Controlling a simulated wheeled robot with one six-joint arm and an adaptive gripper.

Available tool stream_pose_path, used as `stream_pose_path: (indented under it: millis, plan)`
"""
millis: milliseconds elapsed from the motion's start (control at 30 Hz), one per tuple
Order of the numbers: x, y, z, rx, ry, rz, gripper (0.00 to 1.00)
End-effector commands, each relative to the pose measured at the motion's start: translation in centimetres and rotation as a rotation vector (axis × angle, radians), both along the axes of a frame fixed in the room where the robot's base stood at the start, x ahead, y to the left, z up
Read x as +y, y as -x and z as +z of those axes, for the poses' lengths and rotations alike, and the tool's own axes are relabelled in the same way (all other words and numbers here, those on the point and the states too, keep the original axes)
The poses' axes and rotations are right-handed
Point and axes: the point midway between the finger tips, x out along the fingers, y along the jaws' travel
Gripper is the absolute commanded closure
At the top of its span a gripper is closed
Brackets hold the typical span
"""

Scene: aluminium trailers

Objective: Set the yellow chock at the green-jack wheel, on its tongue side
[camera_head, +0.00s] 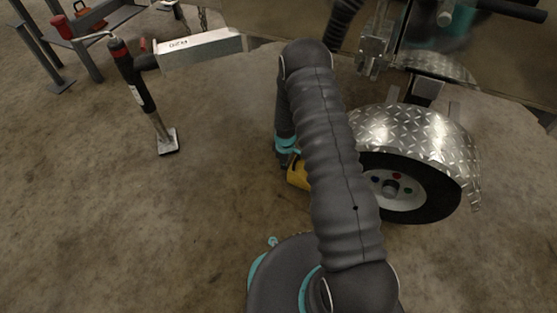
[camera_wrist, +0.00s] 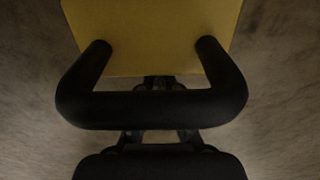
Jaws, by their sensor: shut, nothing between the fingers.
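The yellow chock (camera_head: 297,174) stands on the floor just left of the trailer wheel (camera_head: 425,208), on the side toward the tongue (camera_head: 205,47); my arm hides much of it and any contact with the tyre. In the wrist view the chock (camera_wrist: 150,35) fills the top, with its black handle (camera_wrist: 150,108) across the middle. My gripper (camera_wrist: 158,83) is shut, its dark tips showing past the handle near the yellow face. The handle partly covers the fingers. The jack (camera_head: 130,75) at this tongue is black with a red band; I see no green on it.
A diamond-plate fender (camera_head: 415,133) covers the wheel top. A metal bench (camera_head: 85,40) stands at the far left.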

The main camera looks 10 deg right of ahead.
Motion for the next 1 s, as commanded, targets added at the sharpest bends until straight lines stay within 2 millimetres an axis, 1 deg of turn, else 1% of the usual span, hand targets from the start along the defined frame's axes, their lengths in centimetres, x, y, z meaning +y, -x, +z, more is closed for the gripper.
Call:
stream_pose_path:
  millis: [100,200,567,667,833,1000]
  plan:
    - [-0.8,0.6,0.0,0.0,0.0,-0.001,1.0]
    - [-1.0,0.8,0.0,0.0,0.0,0.001,1.0]
    - [-1.2,0.9,0.0,0.0,0.0,0.001,1.0]
    - [-1.9,1.4,0.0,0.001,0.0,-0.001,1.0]
    - [-4.0,2.9,0.0,0.002,0.0,-0.003,1.0]
    - [-4.2,3.1,0.0,0.001,0.0,0.001,1.0]
